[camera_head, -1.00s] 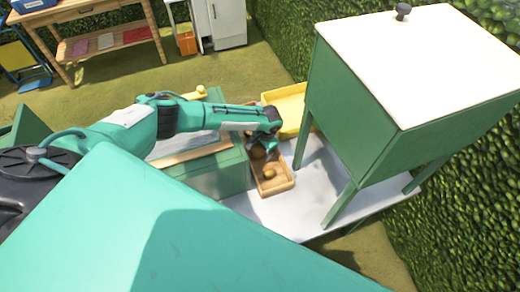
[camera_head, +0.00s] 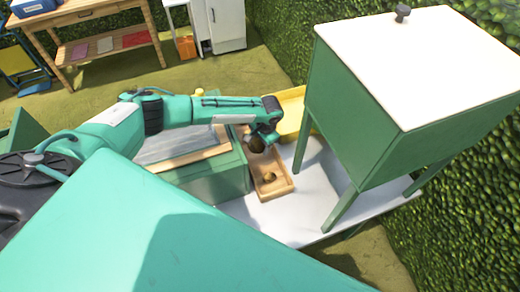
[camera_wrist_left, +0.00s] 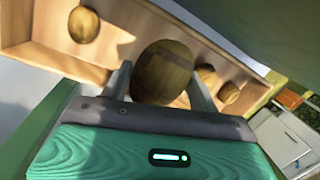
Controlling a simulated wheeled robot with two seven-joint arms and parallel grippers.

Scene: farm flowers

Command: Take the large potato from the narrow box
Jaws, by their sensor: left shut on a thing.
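The narrow box (camera_head: 285,188) is a long, shallow wooden tray on the white table. My left gripper (camera_head: 262,143) is above its far part, pointing down. It is shut on a large brown potato (camera_head: 256,146), which also shows between the two fingers in the left wrist view (camera_wrist_left: 163,70). The potato appears raised above the box floor. A smaller potato (camera_head: 269,178) lies in the near part of the box. The left wrist view shows smaller potatoes in the box, one on the left (camera_wrist_left: 83,24) and two on the right (camera_wrist_left: 229,93). My right gripper is not in view.
A green box (camera_head: 215,180) with a wooden rim stands left of the narrow box. A yellow tray (camera_head: 292,110) lies behind it. A green cabinet on legs (camera_head: 350,110) stands close on the right. The white table (camera_head: 300,215) has free room in front.

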